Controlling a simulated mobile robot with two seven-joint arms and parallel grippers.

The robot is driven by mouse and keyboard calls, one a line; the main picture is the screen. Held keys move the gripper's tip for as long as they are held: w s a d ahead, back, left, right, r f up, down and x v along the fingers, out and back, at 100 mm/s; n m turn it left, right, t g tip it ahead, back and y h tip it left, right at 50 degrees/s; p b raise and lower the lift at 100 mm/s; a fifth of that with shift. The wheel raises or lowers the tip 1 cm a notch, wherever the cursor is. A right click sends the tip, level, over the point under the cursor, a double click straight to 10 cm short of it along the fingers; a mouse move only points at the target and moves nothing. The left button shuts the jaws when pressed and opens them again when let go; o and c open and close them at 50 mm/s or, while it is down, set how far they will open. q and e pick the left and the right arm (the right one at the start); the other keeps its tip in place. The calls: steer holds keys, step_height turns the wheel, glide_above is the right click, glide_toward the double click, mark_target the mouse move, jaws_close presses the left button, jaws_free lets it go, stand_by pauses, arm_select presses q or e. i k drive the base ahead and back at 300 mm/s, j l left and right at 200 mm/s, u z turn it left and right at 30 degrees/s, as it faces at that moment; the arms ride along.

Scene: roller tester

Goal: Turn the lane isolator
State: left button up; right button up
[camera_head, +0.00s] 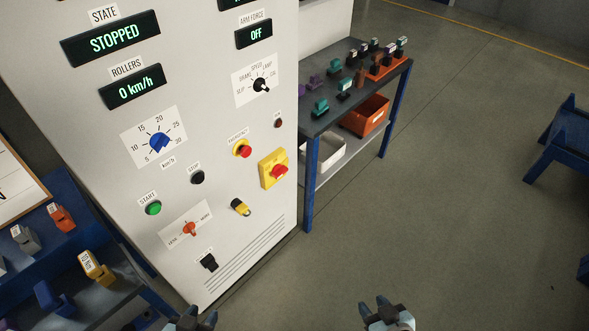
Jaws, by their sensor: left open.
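The white control cabinet (225,205) fills the left half of the view. A red rotary handle on a yellow plate, which looks like the lane isolator (278,171), sits low near its right edge. No label on it can be read. My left gripper (201,317) is at the bottom edge, below the cabinet front, open and only partly in view. My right gripper (376,306) is at the bottom, right of the cabinet over open floor, with its fingers apart and empty. Both are well away from the isolator.
A blue-legged bench (309,188) stands right of the cabinet, and a blue rack (110,294) on the left.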

mark_target(279, 171)
steer(key=i+l+u, duration=0.2)
steer(key=l, duration=0.45)
steer(key=i+l+u, duration=0.15)
steer(key=l, duration=0.55)
steer(key=i+l+u, duration=0.2)
steer(key=l, duration=0.5)
steer(key=i+l+u, duration=0.15)
steer(key=l, duration=0.55)
steer(key=l+u, duration=0.2)
steer(key=l, duration=0.5)
steer(key=i+l+u, duration=0.1)
steer(key=i+l, duration=0.25)
steer(key=i, duration=0.05)
